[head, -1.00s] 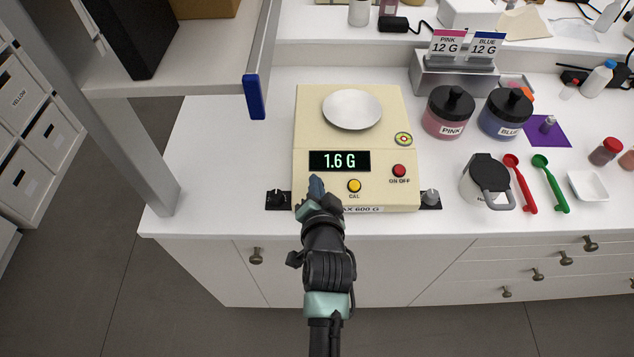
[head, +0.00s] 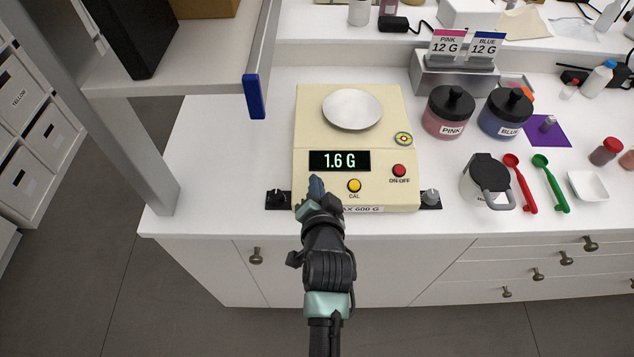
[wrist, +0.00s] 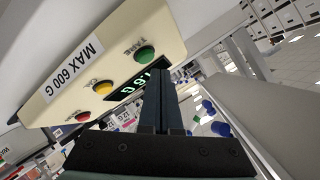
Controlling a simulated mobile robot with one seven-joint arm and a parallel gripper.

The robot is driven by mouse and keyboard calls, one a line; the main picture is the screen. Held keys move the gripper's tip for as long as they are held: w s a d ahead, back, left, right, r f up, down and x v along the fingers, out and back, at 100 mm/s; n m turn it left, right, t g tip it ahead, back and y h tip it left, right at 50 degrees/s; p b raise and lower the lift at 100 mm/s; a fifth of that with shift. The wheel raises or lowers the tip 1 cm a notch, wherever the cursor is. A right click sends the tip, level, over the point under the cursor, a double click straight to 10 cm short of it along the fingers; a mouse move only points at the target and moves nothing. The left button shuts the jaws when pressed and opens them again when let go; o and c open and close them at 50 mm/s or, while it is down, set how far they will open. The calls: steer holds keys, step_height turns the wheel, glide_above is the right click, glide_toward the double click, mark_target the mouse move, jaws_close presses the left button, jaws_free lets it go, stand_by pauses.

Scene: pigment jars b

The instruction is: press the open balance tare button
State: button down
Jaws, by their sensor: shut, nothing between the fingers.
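The cream balance (head: 378,160) stands on the white counter, and its display (head: 339,161) reads 1.6 G. A white dish (head: 352,109) sits on top of it. The green tare button (wrist: 145,54) shows in the wrist view, beside the yellow CAL button (wrist: 102,88) and a red button (wrist: 83,117). In the head view my gripper hides the tare button. My gripper (head: 316,183) is shut and empty, its tips over the front left of the balance panel. In the wrist view my gripper (wrist: 160,75) shows just beside the green button. I cannot tell whether they touch.
A pink jar (head: 449,113), a blue jar (head: 504,114), a lidded pot (head: 486,184) and red and green spoons stand to the right.

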steer(key=shift+w+f, duration=0.15)
steer(key=shift+f, duration=0.2)
steer(key=shift+w+f+b, duration=0.15)
steer(key=shift+f+b, duration=0.35)
steer(key=shift+b, duration=0.15)
stand_by(0.4)
steer(key=shift+r, duration=0.1)
steer(key=shift+s+r+p, duration=0.3)
steer(key=shift+r+p, duration=0.55)
steer(key=shift+p, duration=0.15)
steer(key=r+p, duration=0.1)
steer(key=p, duration=0.1)
steer(key=s+r+p, duration=0.1)
steer(key=r+p, duration=0.1)
steer(key=s+r+p, duration=0.1)
steer(key=r, duration=0.1)
steer(key=shift+r+p, duration=0.25)
steer(key=shift+p, duration=0.15)
